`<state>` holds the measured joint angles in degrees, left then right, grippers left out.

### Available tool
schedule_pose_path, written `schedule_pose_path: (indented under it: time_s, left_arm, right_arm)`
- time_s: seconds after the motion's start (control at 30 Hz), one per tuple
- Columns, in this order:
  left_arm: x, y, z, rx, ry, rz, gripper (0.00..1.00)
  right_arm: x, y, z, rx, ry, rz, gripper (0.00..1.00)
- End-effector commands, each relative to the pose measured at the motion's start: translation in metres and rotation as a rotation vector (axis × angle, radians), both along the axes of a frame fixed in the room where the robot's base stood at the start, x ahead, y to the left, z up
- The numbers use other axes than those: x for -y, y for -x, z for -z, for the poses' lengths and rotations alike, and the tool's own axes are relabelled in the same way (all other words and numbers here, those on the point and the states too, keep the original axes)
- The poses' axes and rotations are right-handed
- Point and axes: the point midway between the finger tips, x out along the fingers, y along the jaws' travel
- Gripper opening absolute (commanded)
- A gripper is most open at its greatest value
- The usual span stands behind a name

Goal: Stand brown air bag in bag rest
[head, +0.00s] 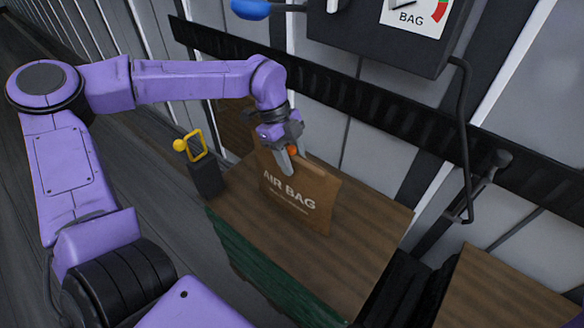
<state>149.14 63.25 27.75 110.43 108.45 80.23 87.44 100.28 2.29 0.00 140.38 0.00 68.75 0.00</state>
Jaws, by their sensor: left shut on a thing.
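The brown air bag (303,197) has white "AIR BAG" lettering and shows in the head view, upright and slightly tilted, over the brown wooden top (345,262). My left gripper (290,160) is shut on the bag's upper edge, beside a small orange part (292,150). The bag's lower edge is at or just above the wooden top; I cannot tell whether it touches. I cannot make out the bag rest for certain; the bag and gripper may hide it. My right gripper is not in view.
A dark post (206,178) with a yellow loop handle (194,146) stands left of the bag. A dark box with a "BAG" gauge (413,15) hangs above, with a black hose (464,130). A black rail (365,95) runs behind. The wooden top's front is clear.

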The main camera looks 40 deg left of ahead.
Motion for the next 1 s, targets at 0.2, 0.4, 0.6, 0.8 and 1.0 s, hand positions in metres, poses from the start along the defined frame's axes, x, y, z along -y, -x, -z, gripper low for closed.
schedule_pose_path:
  time_s: [0.2,0.4,0.6,0.8,1.0]
  left_arm:
    - [0.020,0.029,-0.045,0.009,0.002,0.003,0.00]
    - [0.045,0.068,-0.075,0.007,0.001,0.005,0.00]
    - [0.066,0.100,-0.094,0.003,0.000,0.003,0.00]
    - [0.076,0.115,-0.103,0.001,0.000,0.002,0.00]
    - [0.078,0.118,-0.106,0.000,0.001,0.000,0.00]
  right_arm:
    - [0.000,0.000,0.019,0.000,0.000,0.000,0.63]
    - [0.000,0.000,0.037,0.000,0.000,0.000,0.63]
    - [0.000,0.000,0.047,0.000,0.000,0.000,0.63]
    - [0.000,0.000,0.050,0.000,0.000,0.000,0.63]
    - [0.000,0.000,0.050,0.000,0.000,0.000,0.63]
